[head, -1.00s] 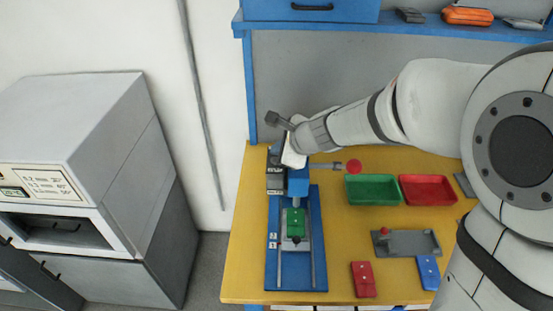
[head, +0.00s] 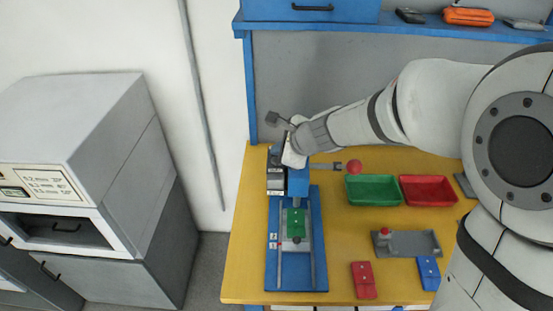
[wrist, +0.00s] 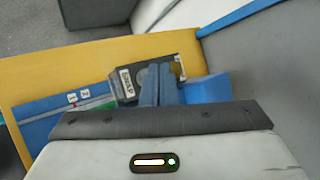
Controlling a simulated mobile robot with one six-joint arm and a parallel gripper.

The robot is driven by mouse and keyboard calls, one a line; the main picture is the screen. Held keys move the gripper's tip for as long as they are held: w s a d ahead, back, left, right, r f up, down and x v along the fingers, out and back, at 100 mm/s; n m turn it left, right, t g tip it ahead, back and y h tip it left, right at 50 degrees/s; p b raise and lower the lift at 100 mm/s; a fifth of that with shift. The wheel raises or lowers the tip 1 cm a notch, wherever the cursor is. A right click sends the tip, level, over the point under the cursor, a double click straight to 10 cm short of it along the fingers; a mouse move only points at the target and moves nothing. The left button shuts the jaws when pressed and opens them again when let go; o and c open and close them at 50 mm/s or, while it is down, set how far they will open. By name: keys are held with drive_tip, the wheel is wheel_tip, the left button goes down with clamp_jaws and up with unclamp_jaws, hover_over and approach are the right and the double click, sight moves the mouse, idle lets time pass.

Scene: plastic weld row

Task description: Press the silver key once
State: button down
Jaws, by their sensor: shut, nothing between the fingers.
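The weld press stands at the left of the yellow table, with a blue head (head: 298,182) over a blue base (head: 272,270). A dark control box (head: 276,184) with pale labels is on the head's left side; the box also shows in the wrist view (wrist: 128,94). I cannot clearly pick out the silver key; the fingers hide part of the box face. My gripper (wrist: 160,68) is shut and empty, its blue-grey fingers over the box. Whether the tips touch it, I cannot tell. In the head view my white gripper body (head: 292,154) is above the press head.
A green part (head: 296,222) sits under the press head. A lever with a red ball (head: 354,166) sticks out to the right. Green (head: 372,202) and red (head: 428,204) trays, a grey fixture (head: 412,244) and red and blue parts lie right of the press.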

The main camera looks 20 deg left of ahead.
idle(0.4)
drive_tip(key=shift+f+b, duration=0.45)
drive_tip(key=shift+b, duration=0.05)
drive_tip(key=shift+f+b, duration=0.55)
drive_tip(key=shift+b, duration=0.05)
idle(0.7)
drive_tip(key=shift+r, duration=0.1)
drive_tip(key=shift+r+p, duration=0.9)
drive_tip(key=shift+r, duration=0.05)
wheel_tip(320, 180, up, 5)
drive_tip(key=p, duration=0.4)
idle(0.6)
